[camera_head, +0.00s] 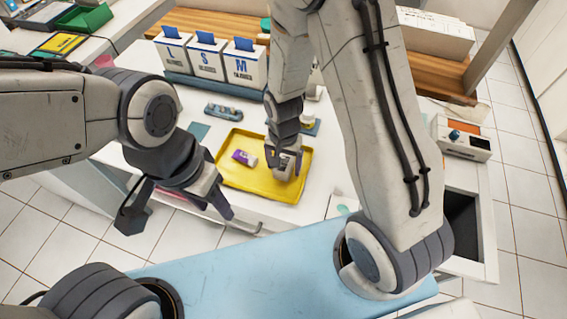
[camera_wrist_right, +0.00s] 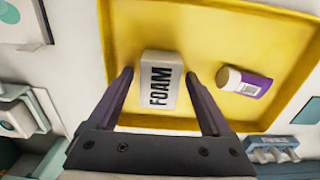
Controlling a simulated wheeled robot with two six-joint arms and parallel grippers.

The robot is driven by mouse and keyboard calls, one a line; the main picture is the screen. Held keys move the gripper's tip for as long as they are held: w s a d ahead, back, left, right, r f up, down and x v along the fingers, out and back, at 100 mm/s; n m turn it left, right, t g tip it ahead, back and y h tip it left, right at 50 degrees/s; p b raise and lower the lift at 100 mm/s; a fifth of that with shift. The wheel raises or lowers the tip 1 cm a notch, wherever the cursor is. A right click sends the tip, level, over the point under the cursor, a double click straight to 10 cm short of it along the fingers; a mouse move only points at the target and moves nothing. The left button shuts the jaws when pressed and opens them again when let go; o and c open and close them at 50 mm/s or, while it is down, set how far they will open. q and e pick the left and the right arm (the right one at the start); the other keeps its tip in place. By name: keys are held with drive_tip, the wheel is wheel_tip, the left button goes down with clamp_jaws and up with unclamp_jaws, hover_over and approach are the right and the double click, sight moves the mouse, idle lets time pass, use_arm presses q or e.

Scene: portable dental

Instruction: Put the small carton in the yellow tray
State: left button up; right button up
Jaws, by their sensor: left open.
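The small white carton, marked FOAM (camera_wrist_right: 160,82), is over the yellow tray (camera_wrist_right: 210,22) in the right wrist view. My right gripper (camera_wrist_right: 160,75) has its fingers on either side of the carton, with a narrow gap showing at each side. I cannot tell if the carton touches the tray floor. In the head view my right gripper (camera_head: 284,172) is low over the right part of the yellow tray (camera_head: 255,190) and partly hides the carton. My left gripper (camera_head: 178,213) is open and empty, in front of the counter and left of the tray.
A purple and white bottle (camera_head: 244,157) lies in the tray, left of my right gripper. White boxes marked L, S and M (camera_head: 205,62) stand behind. A blue-grey rack (camera_head: 223,112) lies behind the tray, and a white device (camera_head: 462,138) stands at the right.

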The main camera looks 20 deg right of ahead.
sight(284, 164)
wheel_tip(284, 164, up, 12)
drive_tip(key=s+a+r+n, duration=0.3)
drive_tip(key=s+r+n, duration=0.1)
drive_tip(key=s+n, duration=0.3)
drive_tip(key=s+a+r+n+y, duration=0.1)
drive_tip(key=s+a+r+n, duration=0.3)
drive_tip(key=s+n, duration=0.3)
drive_tip(key=s, duration=0.3)
drive_tip(key=shift+r, duration=0.4)
drive_tip(key=shift+w+a, duration=0.1)
drive_tip(key=shift+a, duration=0.15)
